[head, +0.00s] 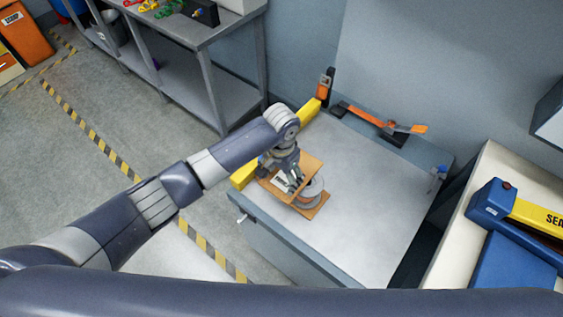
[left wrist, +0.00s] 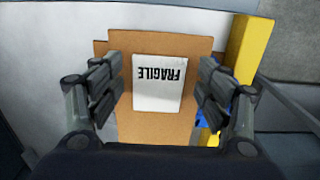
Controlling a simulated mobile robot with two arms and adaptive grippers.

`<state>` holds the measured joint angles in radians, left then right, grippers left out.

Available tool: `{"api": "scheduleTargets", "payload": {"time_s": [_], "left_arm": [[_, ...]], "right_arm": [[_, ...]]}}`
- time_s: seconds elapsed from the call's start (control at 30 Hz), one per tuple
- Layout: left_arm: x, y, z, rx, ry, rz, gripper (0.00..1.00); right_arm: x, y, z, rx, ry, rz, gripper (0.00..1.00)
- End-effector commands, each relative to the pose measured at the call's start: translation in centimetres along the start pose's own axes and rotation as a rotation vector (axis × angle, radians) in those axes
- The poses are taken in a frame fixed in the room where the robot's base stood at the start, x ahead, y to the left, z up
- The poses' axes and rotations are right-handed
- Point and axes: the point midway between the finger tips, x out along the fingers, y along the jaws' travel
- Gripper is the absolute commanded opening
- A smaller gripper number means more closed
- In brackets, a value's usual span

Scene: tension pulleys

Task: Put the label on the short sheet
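A white label (left wrist: 160,98) printed FRAGILE shows in the left wrist view, lying over a brown sheet (left wrist: 188,45). In the head view, brown sheets (head: 311,165) are at the near left part of the table, one above another, with a grey round spool-like part (head: 311,192) beside and between them. I cannot tell which sheet is the short one. My left gripper (head: 294,183) is over the upper sheet. Its fingers (left wrist: 161,84) are spread on both sides of the label with gaps, not touching it. My right gripper is not in view.
The grey table (head: 365,205) is mostly clear on the right. A yellow bar (left wrist: 250,60) runs along its left edge. An orange and black tool (head: 380,122) lies at the back. A workbench (head: 200,30) stands behind left; a blue and yellow case (head: 515,220) is at right.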

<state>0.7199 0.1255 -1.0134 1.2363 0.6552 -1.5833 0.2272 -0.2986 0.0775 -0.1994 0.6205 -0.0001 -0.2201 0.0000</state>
Motion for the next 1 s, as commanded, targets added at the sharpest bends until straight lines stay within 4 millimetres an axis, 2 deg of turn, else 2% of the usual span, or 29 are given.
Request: {"api": "scheduleTargets", "payload": {"time_s": [0.3,0.5,0.7,1.0], "left_arm": [[-7.2,0.0,-0.3,0.002,0.009,0.0,0.71],[-10.2,0.0,-0.2,0.001,0.006,0.001,0.71],[-11.2,0.0,-0.1,0.001,0.005,0.0,0.71],[-11.2,0.0,-0.1,0.001,0.005,0.001,0.71]], "right_arm": [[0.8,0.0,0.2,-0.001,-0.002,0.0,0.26],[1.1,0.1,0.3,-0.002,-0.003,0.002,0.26],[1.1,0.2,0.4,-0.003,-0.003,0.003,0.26],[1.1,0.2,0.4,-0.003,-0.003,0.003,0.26]]}}
